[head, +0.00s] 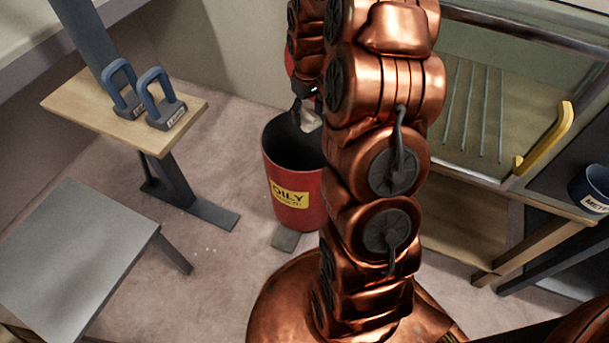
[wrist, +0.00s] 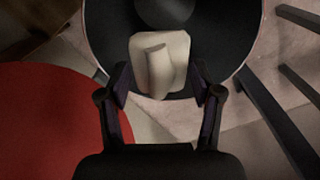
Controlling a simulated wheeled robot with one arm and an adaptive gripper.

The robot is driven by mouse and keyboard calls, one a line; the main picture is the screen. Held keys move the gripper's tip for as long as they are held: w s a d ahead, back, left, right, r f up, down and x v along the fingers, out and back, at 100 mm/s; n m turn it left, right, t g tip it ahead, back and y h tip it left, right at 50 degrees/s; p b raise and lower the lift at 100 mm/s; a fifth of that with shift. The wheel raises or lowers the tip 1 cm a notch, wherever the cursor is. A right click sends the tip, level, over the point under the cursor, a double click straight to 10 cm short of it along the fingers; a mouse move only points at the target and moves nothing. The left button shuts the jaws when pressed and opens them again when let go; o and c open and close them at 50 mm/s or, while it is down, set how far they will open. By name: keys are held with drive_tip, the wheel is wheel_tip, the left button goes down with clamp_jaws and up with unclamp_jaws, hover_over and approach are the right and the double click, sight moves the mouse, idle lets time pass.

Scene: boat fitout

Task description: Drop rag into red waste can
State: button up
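The red waste can (head: 290,190) stands on the floor with a yellow "OILY" label and a dark open mouth. In the wrist view its dark round opening (wrist: 105,22) lies beyond the fingertips. My gripper (head: 304,98) points down over the can's mouth, partly hidden by my arm. The pale rag (head: 309,119) is just below the gripper at the can's opening. In the wrist view the rag (wrist: 160,68) sits between the fingertips of my gripper (wrist: 160,75), its sides against them. The gripper appears shut on the rag.
A red disc (wrist: 60,115) lies left of the opening in the wrist view. A grey table (head: 75,260) stands front left. A yellow-handled glass-topped unit (head: 520,90) and a blue cup (head: 592,185) are right.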

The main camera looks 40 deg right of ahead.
drive_tip(key=o, duration=0.4)
drive_tip(key=shift+r, duration=0.15)
wheel_tip(320, 180, up, 12)
idle(0.5)
idle(0.3)
drive_tip(key=s+a+r+p, duration=0.6)
drive_tip(key=a+r+p, duration=0.1)
drive_tip(key=r+p, duration=0.25)
drive_tip(key=s+a+r+p, duration=0.6)
drive_tip(key=a+r+p, duration=0.15)
drive_tip(key=r, duration=0.25)
drive_tip(key=s+a+r+g+p, duration=0.1)
drive_tip(key=s+a+r+p, duration=0.2)
drive_tip(key=s+r+p, duration=0.4)
drive_tip(key=s+a+r+p, duration=0.3)
drive_tip(key=s+r+p, duration=0.5)
drive_tip(key=s+p, duration=0.2)
drive_tip(key=shift+s+a+g+p, duration=0.25)
drive_tip(key=shift+s+g+p, duration=0.15)
drive_tip(key=shift+s, duration=0.45)
